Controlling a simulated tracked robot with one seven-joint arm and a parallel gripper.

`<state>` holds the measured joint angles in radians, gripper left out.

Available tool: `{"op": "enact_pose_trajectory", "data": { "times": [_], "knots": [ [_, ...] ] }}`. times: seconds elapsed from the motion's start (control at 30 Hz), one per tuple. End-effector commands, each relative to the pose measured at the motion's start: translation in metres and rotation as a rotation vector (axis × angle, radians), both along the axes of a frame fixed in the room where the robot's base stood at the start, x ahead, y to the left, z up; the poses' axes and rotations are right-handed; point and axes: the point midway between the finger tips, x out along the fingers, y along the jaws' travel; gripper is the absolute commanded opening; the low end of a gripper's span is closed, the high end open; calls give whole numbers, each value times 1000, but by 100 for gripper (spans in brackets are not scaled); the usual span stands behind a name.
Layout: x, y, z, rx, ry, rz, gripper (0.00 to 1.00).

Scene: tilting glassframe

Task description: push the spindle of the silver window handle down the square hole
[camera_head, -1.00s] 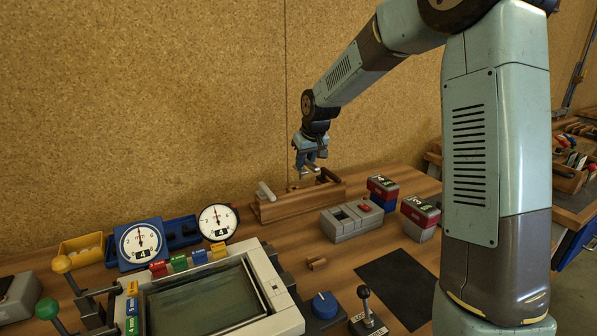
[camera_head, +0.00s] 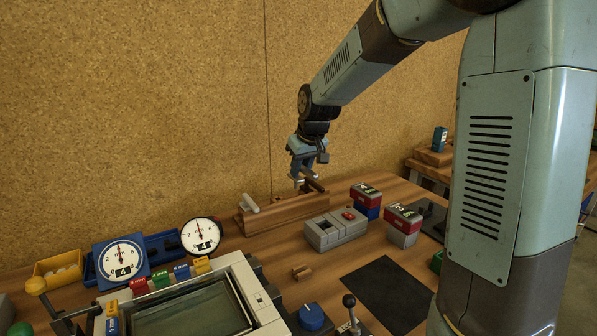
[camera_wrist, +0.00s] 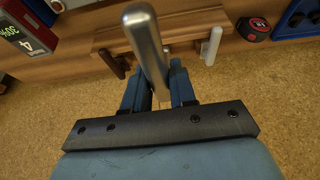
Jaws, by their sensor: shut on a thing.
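My gripper (camera_head: 302,177) is over the wooden rack at the back of the bench. In the wrist view its blue fingers (camera_wrist: 160,90) are shut on a silver window handle (camera_wrist: 148,42), whose grip shows large and close to the camera. The handle shows only as a small light spot under the fingers in the head view. The tilting glass frame (camera_head: 262,300) is at the lower left of the head view.
The wooden rack (camera_head: 283,213) also bears a pale handle (camera_head: 250,203) and a dark brown handle (camera_wrist: 113,64). A grey box with a red button (camera_head: 335,229) and red-topped blocks (camera_head: 403,217) stand right of it. Dial gauges (camera_head: 122,262) stand at left. A black mat (camera_head: 388,290) is bare.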

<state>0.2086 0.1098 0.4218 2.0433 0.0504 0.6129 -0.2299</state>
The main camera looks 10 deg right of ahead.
Motion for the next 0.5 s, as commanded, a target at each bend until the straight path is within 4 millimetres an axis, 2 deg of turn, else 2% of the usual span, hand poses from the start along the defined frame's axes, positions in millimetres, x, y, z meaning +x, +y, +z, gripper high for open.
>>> {"op": "enact_pose_trajectory", "data": {
  "times": [0.5],
  "knots": [
    [1,0,17,0,-2,0,0]
  ]
}}
